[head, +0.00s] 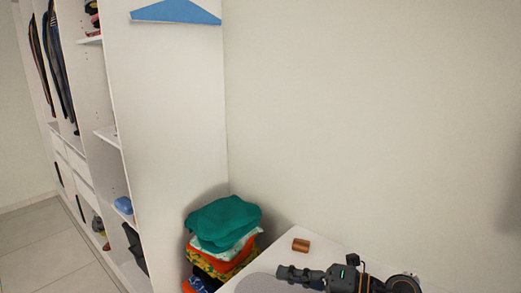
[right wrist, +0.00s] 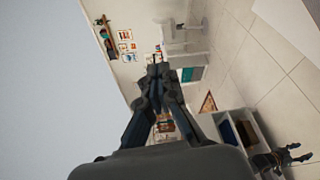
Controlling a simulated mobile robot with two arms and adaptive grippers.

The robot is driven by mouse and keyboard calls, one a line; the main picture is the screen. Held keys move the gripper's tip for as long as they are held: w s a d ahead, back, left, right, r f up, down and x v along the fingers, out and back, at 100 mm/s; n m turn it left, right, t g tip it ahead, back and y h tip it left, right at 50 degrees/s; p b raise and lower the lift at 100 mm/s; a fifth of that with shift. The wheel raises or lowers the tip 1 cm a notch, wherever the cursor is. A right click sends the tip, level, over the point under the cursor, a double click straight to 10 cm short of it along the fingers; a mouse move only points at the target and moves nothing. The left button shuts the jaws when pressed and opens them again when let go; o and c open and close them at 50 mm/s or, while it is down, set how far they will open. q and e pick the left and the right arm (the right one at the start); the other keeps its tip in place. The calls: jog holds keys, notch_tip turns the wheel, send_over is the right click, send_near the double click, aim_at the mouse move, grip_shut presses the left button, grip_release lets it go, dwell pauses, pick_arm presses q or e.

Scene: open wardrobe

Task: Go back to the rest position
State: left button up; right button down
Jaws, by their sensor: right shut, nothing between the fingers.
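My right gripper (head: 284,272) reaches in from the lower right of the head view, over the white surface. In the right wrist view its fingers (right wrist: 157,72) come together at the tips, shut with nothing between them. My left gripper does not show in the head view. No object is held in what I see.
A small brown block (head: 301,245) lies on the white table (head: 330,258) near my right gripper. A stack of folded clothes (head: 224,218) stands left of it, by the open wardrobe (head: 165,110). The wall behind is bare.

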jog(key=d+r+m+t+h, duration=0.4)
jog(key=m+t, duration=0.8)
jog(key=m, duration=0.3)
jog(key=s+d+f+m+g+h, duration=0.3)
jog(key=s+d+f+m+h, duration=0.1)
jog(key=d+f+m+h, duration=0.65)
jog(key=s+f+m+g, duration=0.3)
jog(key=s+f+g, duration=0.4)
jog(key=s, duration=0.5)
jog(key=s+f+m+g, duration=0.45)
jog(key=s+f, duration=0.45)
jog(key=s, duration=0.3)
notch_tip(320, 180, down, 30)
jog(key=s+n+g+b, duration=0.1)
jog(key=s+g+b, duration=0.1)
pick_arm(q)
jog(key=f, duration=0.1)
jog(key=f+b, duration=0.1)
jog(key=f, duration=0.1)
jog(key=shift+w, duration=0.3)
pick_arm(e)
jog(key=s+d+f+g, duration=0.1)
jog(key=s+d+f, duration=0.1)
jog(key=s+f, duration=1.3)
jog(key=shift+s+d+f+h, duration=0.4)
jog(key=shift+s+h, duration=0.05)
jog(key=shift+s, duration=0.2)
